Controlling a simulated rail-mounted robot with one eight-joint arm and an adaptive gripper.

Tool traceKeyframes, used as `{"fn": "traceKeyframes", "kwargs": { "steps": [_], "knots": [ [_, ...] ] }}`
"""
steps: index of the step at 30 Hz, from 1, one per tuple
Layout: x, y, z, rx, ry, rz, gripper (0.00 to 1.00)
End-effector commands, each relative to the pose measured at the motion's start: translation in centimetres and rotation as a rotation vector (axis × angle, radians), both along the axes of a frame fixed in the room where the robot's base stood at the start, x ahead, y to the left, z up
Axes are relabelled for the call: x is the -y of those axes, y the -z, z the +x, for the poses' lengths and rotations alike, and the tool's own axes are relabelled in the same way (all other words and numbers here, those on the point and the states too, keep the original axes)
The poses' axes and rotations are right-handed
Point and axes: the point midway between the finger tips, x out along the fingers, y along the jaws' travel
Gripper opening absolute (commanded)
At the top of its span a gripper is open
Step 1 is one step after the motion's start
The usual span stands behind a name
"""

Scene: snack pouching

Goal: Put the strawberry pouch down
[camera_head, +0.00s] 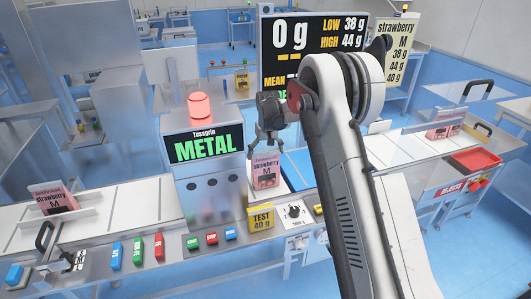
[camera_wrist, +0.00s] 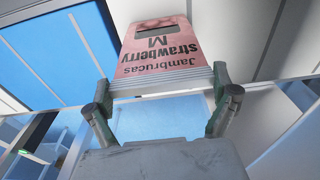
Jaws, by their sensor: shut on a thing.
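A pink strawberry pouch (camera_head: 265,171) marked "M" hangs upright below my gripper (camera_head: 268,132), just right of the metal detector. In the wrist view the same pouch (camera_wrist: 158,48) shows its label upside down, with its top edge between the two fingers of my gripper (camera_wrist: 162,98). The gripper is shut on that edge. A second strawberry pouch (camera_head: 56,198) leans on the belt at the far left, and a third (camera_head: 442,130) is on the right section.
The metal detector (camera_head: 207,165) with a red lamp (camera_head: 199,106) reads "METAL". A screen (camera_head: 306,45) reads "0 g". A yellow "TEST 40 g" block (camera_head: 261,217) and several coloured buttons line the front ledge. A red rejects tray (camera_head: 476,160) is at the right.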

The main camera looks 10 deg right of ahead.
Motion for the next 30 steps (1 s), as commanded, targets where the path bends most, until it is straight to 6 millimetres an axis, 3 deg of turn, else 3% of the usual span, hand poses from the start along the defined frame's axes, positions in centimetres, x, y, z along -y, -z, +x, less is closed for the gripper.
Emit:
{"fn": "traceKeyframes", "kwargs": {
  "steps": [10, 11, 12, 23, 30],
  "knots": [
    [0.0, 0.4, 0.0, 0.0, 0.0, 0.0, 0.59],
    [0.0, 0.4, 0.0, 0.0, 0.0, 0.0, 0.94],
    [0.0, 0.4, 0.0, 0.0, 0.0, 0.0, 1.0],
    [0.0, 0.0, 0.0, 0.0, 0.0, 0.0, 1.0],
    [0.0, -3.5, -0.5, 0.0, 0.0, 0.0, 1.0]
  ]
}}
